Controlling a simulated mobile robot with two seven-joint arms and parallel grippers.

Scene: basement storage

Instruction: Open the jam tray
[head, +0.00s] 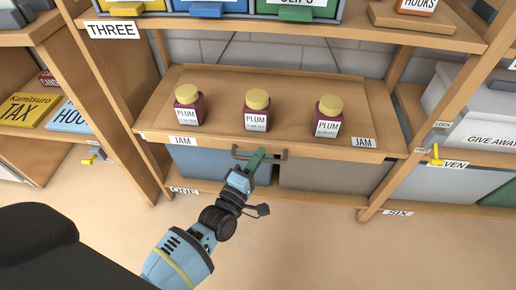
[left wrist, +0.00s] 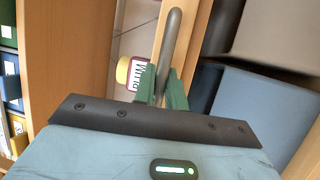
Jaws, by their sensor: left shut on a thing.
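The jam tray (head: 300,147) is a wooden tray on the middle shelf, with JAM labels at both front corners. Three purple plum jars with yellow lids stand upright on it: left (head: 188,108), middle (head: 257,111) and right (head: 328,117). A dark bar handle (head: 279,155) sits at the middle of its front edge. My left gripper (head: 257,156) is shut on this handle. In the left wrist view, the green fingers (left wrist: 162,88) lie on either side of the handle bar (left wrist: 171,38). My right gripper is in neither view.
Blue (head: 210,163) and grey (head: 333,178) bins stand under the tray. Shelf posts (head: 385,180) flank the bay. A yellow lock knob (head: 436,157) is at the right, beside a GIVE AWAY box (head: 480,120). The floor (head: 300,245) in front is clear.

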